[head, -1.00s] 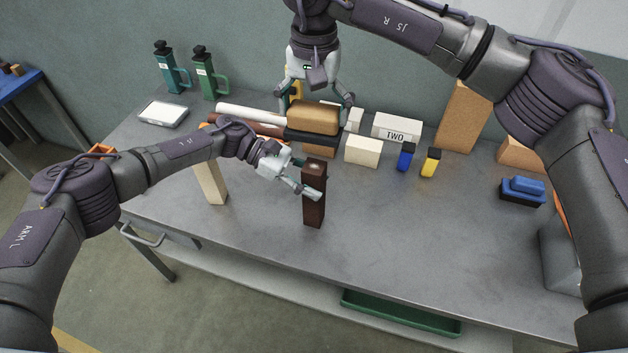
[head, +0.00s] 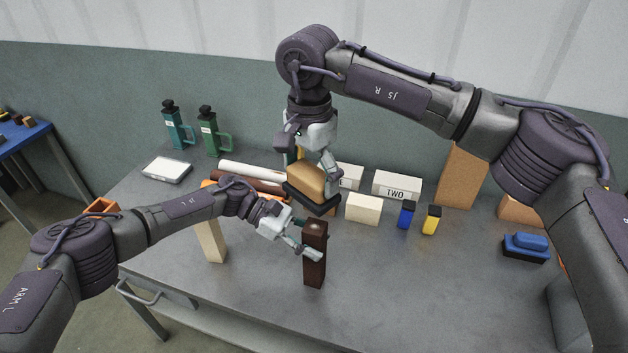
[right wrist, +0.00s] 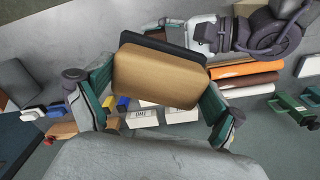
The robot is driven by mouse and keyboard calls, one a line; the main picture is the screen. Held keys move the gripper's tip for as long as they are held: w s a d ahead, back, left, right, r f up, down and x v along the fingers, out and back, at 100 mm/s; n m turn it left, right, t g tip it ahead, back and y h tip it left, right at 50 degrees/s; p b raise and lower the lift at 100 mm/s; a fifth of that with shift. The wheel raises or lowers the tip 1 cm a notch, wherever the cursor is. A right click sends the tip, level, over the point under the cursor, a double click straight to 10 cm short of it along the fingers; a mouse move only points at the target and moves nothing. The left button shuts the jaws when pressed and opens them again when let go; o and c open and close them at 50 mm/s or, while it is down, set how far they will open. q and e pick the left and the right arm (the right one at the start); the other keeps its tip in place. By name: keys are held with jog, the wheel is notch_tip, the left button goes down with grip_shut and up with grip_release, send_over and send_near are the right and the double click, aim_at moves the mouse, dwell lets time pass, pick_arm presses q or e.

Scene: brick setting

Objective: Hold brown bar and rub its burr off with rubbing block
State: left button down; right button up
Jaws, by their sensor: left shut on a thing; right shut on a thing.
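The brown bar (head: 315,272) stands upright on the grey table. My left gripper (head: 308,250) is shut on its upper part from the left. A small pale spot shows on the bar's top; I cannot tell whether it is the burr. My right gripper (head: 312,168) is shut on the rubbing block (head: 314,184), which has a tan top and a dark base. The block is tilted and held above and just behind the bar, apart from it as far as I can see.
A cream block (head: 362,209), a block marked TWO (head: 397,186), and small blue (head: 406,215) and yellow (head: 431,220) pieces stand behind right. A pale upright bar (head: 211,242) is at left. A blue-black block (head: 525,247) lies at right. The table's front right is clear.

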jog(key=m, duration=0.7)
jog(key=shift+w+a+f, duration=0.1)
jog(key=shift+a+f, duration=0.05)
jog(key=shift+a, duration=0.25)
jog(key=m, duration=0.4)
jog(key=shift+w+a+f+m, duration=0.1)
jog(key=shift+a+f+m, duration=0.1)
jog(key=shift+m, duration=0.1)
jog(key=shift+f, duration=3.05)
jog(key=shift+d+f, duration=0.2)
jog(key=shift+f, duration=0.75)
jog(key=shift+d, duration=0.35)
jog(key=shift+c, duration=0.6)
jog(key=shift+s+d, duration=0.25)
jog(key=shift+d, duration=0.35)
jog(key=shift+s+d, duration=0.25)
jog(key=shift+d, duration=0.3)
jog(key=shift+w+a, duration=0.25)
jog(key=shift+a, duration=0.6)
jog(key=shift+w+a, duration=0.25)
jog(key=shift+a, duration=0.55)
jog(key=shift+r, duration=4.1)
